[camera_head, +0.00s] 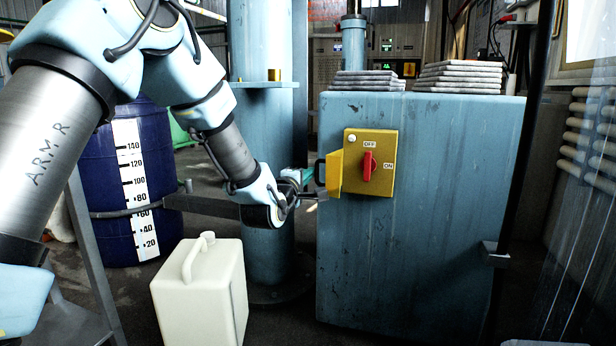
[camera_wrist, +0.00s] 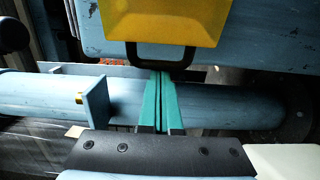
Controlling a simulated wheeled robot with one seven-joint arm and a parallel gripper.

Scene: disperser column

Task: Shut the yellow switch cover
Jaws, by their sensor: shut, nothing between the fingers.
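The yellow switch box (camera_head: 381,140) is on the front of the blue cabinet, with a red knob (camera_head: 368,166) between the OFF and ON marks. Its yellow cover (camera_head: 334,174) stands open, swung out at the box's left side, and the knob is exposed. A black loop handle (camera_head: 319,172) sits on the cover's free edge. In the wrist view the cover (camera_wrist: 165,20) is at the top with its handle (camera_wrist: 160,66) below. My gripper (camera_head: 314,195) is shut and empty, low beside the cover. Its teal fingertips (camera_wrist: 159,73) are at the handle's lower bar; I cannot tell if they touch.
The blue cabinet (camera_head: 430,260) bears stacked grey slabs (camera_head: 460,76) on top. A blue column (camera_head: 263,130) stands behind my gripper. A cream canister (camera_head: 198,295) is on the floor below my arm, and a dark blue barrel (camera_head: 95,180) is at left.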

